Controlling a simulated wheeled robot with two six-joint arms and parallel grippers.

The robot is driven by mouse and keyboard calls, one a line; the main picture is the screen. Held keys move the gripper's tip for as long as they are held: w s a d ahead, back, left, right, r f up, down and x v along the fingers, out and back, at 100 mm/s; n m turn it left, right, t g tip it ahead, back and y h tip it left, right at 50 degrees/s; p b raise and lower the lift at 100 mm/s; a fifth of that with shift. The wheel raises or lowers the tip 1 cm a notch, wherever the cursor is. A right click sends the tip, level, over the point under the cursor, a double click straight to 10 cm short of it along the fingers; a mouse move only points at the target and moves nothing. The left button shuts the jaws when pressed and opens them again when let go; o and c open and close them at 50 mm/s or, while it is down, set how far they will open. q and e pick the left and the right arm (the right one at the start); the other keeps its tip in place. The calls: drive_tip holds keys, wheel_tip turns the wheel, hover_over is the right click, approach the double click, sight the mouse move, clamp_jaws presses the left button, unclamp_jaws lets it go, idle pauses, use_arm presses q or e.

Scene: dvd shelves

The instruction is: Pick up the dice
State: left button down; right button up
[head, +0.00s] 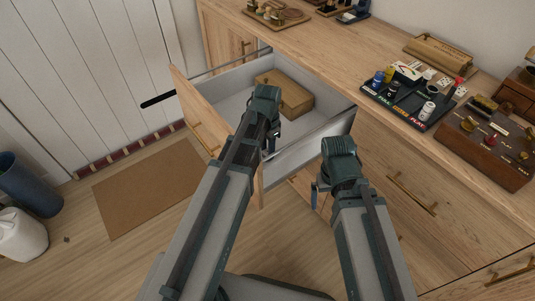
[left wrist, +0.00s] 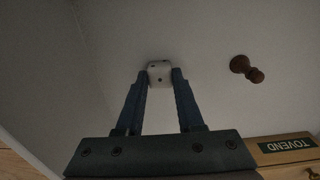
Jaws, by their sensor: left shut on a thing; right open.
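The dice (left wrist: 159,72) is a small white cube with dark pips. In the left wrist view it sits between the two fingertips of my left gripper (left wrist: 159,80), which is shut on it. In the head view my left gripper (head: 270,138) reaches down into the open drawer (head: 238,85), and the dice is hidden there. My right gripper (head: 318,190) is open and empty, outside the drawer near its front right side.
A brown pawn-like piece (left wrist: 246,68) lies in the drawer, right of the dice. A wooden box (head: 288,96) stands at the drawer's back. The counter holds a black tray (head: 410,97) of small items and a dark wooden box (head: 485,145).

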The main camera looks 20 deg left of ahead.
sight(267, 151)
use_arm(q)
drive_tip(key=shift+r, duration=0.1)
wheel_tip(267, 151, up, 10)
drive_tip(key=p, duration=1)
